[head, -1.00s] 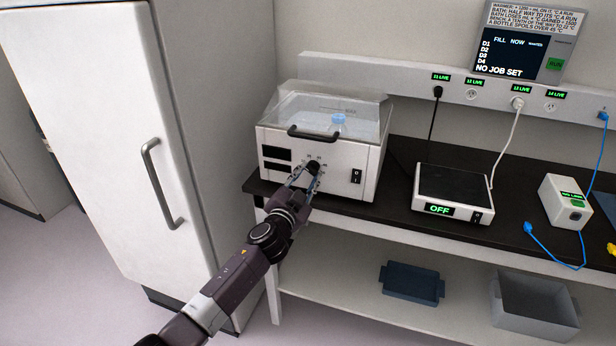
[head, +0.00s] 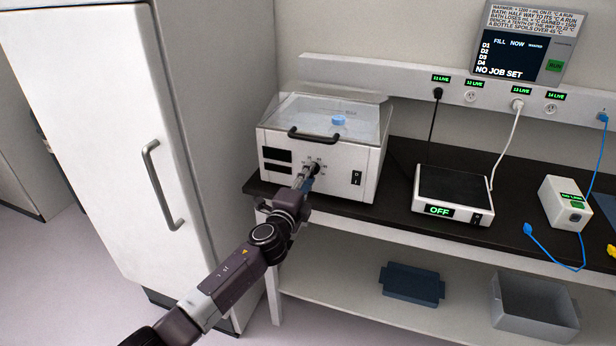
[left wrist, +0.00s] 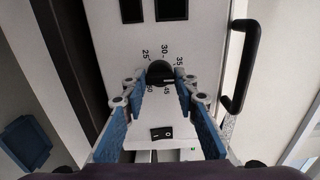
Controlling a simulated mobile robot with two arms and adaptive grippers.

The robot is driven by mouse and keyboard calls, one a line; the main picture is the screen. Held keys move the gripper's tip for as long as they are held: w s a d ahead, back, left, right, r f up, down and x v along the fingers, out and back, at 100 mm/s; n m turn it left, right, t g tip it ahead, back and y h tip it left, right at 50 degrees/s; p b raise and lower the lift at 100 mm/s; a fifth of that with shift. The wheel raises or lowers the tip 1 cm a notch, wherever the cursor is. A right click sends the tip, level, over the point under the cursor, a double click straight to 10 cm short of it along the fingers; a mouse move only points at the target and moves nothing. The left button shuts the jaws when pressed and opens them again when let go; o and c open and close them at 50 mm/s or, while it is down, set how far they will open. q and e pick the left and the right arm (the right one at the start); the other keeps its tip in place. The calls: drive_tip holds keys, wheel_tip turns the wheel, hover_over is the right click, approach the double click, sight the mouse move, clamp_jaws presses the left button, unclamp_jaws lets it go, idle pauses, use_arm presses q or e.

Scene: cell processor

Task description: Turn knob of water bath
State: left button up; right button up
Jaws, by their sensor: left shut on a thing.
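The water bath (head: 335,180) is a white box with a clear sloped lid and a dark handle, standing at the bench's left end. Its black knob (head: 314,168) is on the front panel and also shows in the left wrist view (left wrist: 160,73), ringed by numbers; 25, 30, 35, 45 and 50 can be read. A light mark on the knob points to the right in that view, between 35 and 45. My left gripper (head: 306,178) is shut on the knob, one blue-padded finger on each side (left wrist: 160,82). My right gripper is not in view.
A black-and-white rocker switch (head: 356,177) is right of the knob. A flat device reading OFF (head: 452,190) stands further right. A tall white cabinet (head: 100,110) with a handle flanks my arm on the left. Dark windows (left wrist: 172,8) are on the bath's panel.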

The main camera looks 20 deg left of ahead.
use_arm(q)
drive_tip(key=shift+m+p, duration=1.6)
drive_tip(key=shift+m, duration=5.7)
drive_tip(key=shift+f, duration=0.1)
drive_tip(key=o, duration=1.2)
drive_tip(key=shift+c, duration=0.2)
drive_tip(key=s, duration=1.2)
drive_tip(key=shift+a, duration=0.2)
